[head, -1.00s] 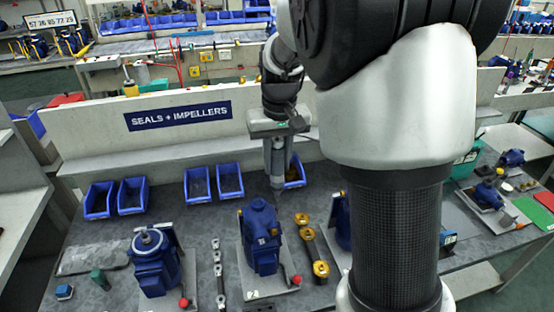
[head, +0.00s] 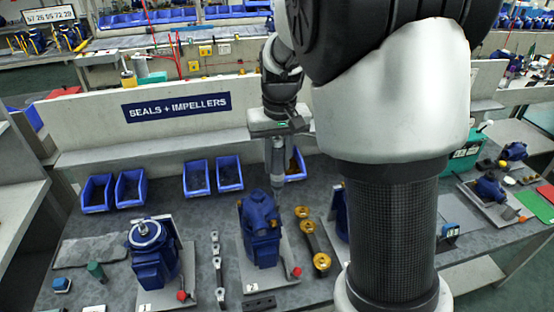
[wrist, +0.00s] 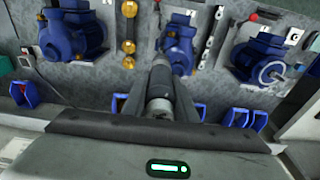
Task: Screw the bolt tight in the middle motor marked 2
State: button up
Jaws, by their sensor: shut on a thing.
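The middle motor (head: 262,232) is blue and stands on a grey plate between two other motors. In the wrist view the middle motor (wrist: 179,47) lies straight ahead, by a plate marked 2. My gripper (head: 278,140) is above and behind it in the head view, shut on a grey cylindrical tool (head: 278,165). The tool points down, its lower end beside the motor's upper right edge; I cannot tell if they touch. In the wrist view the tool (wrist: 160,86) sits between the fingers and covers part of the motor. I cannot make out the bolt.
A left motor (head: 153,255) and a mostly hidden right motor (head: 341,215) flank it. A bar with yellow-brown parts (head: 312,242) lies close on the right, a red-knobbed lever (head: 296,272) at the plate's edge. Blue bins (head: 197,180) line the back.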

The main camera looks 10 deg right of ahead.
jog(key=shift+f+b, duration=0.85)
jog(key=shift+f, duration=0.55)
dwell(3.7)
jog(key=shift+r, duration=0.15)
